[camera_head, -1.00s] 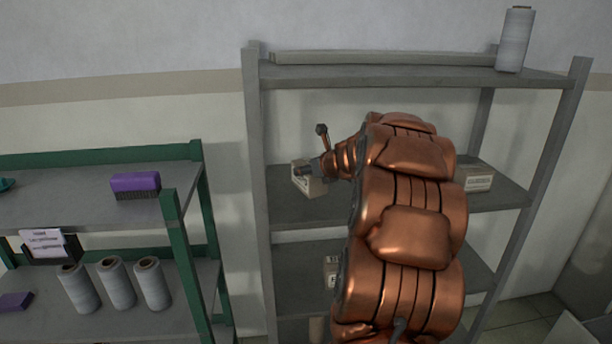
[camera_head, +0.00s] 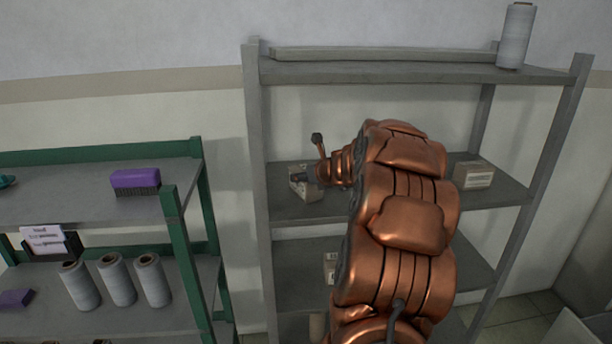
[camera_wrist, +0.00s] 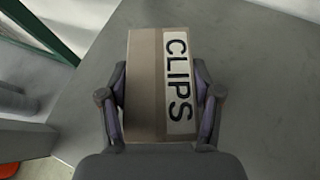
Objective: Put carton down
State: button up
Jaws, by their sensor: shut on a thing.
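A carton labelled "CLIPS" (camera_wrist: 146,85) is between the two fingers of my gripper (camera_wrist: 160,105) in the wrist view. The fingers are shut on its two sides. In the head view the carton (camera_head: 303,190) shows at the left end of the grey rack's middle shelf (camera_head: 400,202), partly hidden by my gripper (camera_head: 307,178). The carton is at or just above the shelf surface; I cannot tell whether it touches.
Another carton (camera_head: 473,175) stands on the same shelf at the right. A carton (camera_head: 329,268) is on the shelf below. A grey spool (camera_head: 516,36) stands on top. A green rack (camera_head: 183,250) with a purple brush (camera_head: 135,180) and spools (camera_head: 117,282) stands left.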

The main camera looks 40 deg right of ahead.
jog(key=o, duration=1.2)
jog(key=shift+o, duration=0.2)
jog(key=shift+r, duration=0.1)
